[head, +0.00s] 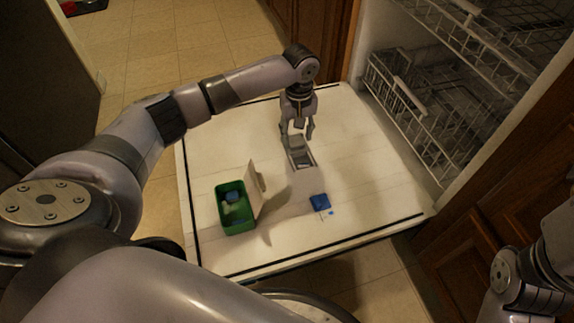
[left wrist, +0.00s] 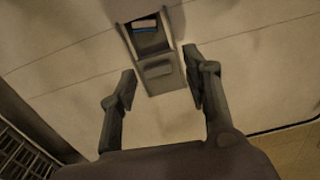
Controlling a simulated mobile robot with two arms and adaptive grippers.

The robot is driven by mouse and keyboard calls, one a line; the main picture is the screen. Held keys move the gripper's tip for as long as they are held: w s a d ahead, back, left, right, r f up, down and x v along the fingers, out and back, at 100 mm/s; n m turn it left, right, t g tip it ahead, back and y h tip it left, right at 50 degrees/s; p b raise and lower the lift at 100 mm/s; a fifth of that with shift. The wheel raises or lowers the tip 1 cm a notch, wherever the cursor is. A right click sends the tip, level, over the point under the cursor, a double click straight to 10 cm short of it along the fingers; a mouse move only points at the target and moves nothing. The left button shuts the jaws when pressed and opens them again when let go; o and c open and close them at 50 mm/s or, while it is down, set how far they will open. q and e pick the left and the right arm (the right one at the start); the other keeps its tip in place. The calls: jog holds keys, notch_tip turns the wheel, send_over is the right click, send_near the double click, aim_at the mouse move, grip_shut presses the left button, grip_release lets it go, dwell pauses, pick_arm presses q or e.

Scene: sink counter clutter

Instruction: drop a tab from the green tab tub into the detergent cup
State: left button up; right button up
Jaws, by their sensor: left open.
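The green tab tub (head: 238,222) stands on the dishwasher door with its pale lid (head: 256,186) swung open to the right. A blue and a pale tab show inside it. The detergent cup (head: 309,163) is a grey recess in the door; in the left wrist view the cup (left wrist: 169,34) is open, with its grey cover beside the opening. A white-and-blue tab (left wrist: 145,27) shows in the opening. My left gripper (head: 298,135) is open and empty just above the cup; its spread fingers (left wrist: 158,84) also show in the left wrist view. My right gripper is out of view.
The open dishwasher door (head: 365,190) lies flat. Wire racks (head: 420,110) stand in the dishwasher behind right. Wooden cabinets (head: 500,200) flank it.

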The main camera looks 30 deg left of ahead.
pick_arm(q)
notch_tip(320, 180, up, 10)
dwell(0.3)
